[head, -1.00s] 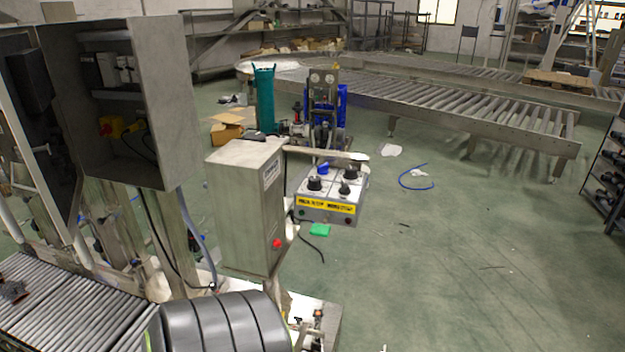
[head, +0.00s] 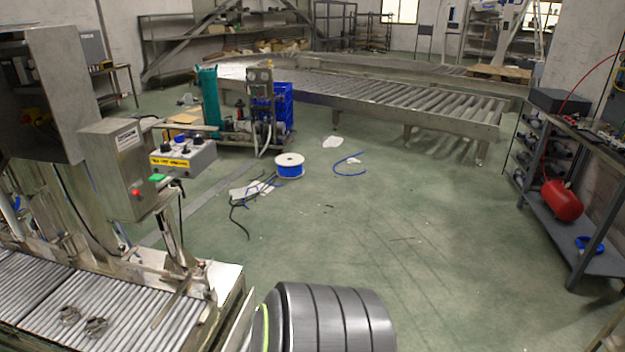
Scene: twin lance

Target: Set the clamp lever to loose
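I cannot make out a clamp lever for certain in the head view. At the left stands a roller conveyor station (head: 30,291) with a metal frame, posts and thin bars around its right end. Two small dark metal pieces (head: 96,326) lie on its rollers; I cannot tell what they are. Above it is a grey box with a red button (head: 115,165), and beside that a control box with knobs and a yellow label (head: 170,162). Neither of my grippers shows.
Open green floor (head: 400,240) lies in the middle and right. A white and blue cable spool (head: 289,165) and loose cables are on it. A long roller conveyor (head: 390,104) runs behind. A shelf bench with a red tank (head: 562,201) stands at the right.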

